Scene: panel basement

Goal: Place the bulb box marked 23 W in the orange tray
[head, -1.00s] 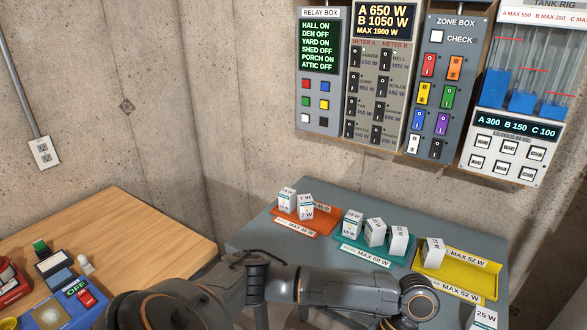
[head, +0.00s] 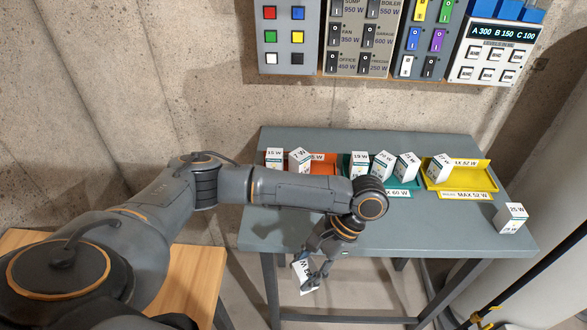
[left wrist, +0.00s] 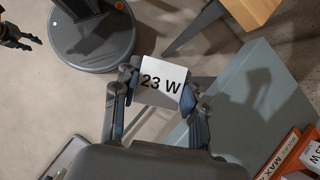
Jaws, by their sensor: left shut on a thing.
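The white bulb box marked 23 W (left wrist: 162,82) is held between the fingers of my left gripper (left wrist: 158,98), its label facing the wrist camera. In the head view the box (head: 302,276) hangs tilted in the left gripper (head: 312,268), in front of the table's near edge and below its top. The orange tray (head: 323,166) is at the table's back left, partly hidden by my left arm. Boxes marked 15 W (head: 274,158) and 7 W (head: 299,160) stand at it. A dark gripper-like shape, apparently my right gripper (left wrist: 18,40), shows at the left wrist view's upper left; its opening is unclear.
On the grey table (head: 440,230), a teal tray (head: 398,192) holds several boxes and a yellow tray (head: 473,178) holds one. A 25 W box (head: 512,218) stands at the right. The table's front middle is clear. A wooden table (head: 200,275) is at left.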

